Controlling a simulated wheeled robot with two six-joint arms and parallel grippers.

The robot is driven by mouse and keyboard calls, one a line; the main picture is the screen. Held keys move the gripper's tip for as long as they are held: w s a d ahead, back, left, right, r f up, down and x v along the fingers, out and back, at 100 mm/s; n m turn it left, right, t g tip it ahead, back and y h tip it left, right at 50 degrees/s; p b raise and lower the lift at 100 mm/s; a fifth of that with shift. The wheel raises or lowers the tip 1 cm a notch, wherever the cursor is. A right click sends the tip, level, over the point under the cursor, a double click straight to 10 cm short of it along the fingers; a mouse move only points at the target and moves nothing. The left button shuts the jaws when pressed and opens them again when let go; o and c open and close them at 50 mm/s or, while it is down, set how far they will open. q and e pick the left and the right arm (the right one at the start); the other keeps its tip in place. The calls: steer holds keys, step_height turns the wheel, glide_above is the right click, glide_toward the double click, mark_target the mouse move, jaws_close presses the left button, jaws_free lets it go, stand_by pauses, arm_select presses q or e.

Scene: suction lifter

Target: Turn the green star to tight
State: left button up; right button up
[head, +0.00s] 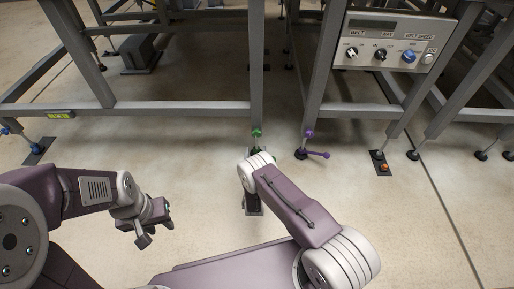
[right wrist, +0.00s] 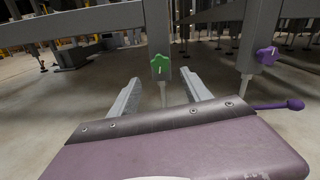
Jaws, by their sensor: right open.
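The green star (right wrist: 160,67) is a knob with a small pale mark on its face, on a thin rod under a grey frame post. It also shows in the head view (head: 256,133), just above the end of my right arm. My right gripper (right wrist: 160,78) is open, its two fingers apart. In the right wrist view the star appears between and just beyond the fingertips; I see no contact. In the head view the right fingers are hidden by my arm. My left gripper (head: 155,217) hangs low over bare floor, away from the star; its jaw opening is unclear.
A purple star (right wrist: 267,55) and a purple ball-ended lever (right wrist: 285,105) stand to the right of the green star. Grey frame legs surround it. A control panel (head: 390,42) is at upper right. The near floor is open.

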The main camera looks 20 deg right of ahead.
mark_target(256, 135)
steer(key=b+x, duration=0.6)
steer(key=x, duration=0.2)
steer(key=shift+w+d+f+b, duration=0.1)
steer(key=shift+w+f+b, duration=0.05)
steer(key=shift+w+b, duration=0.2)
steer(key=shift+w, duration=0.15)
steer(key=shift+r, duration=0.2)
jaws_close()
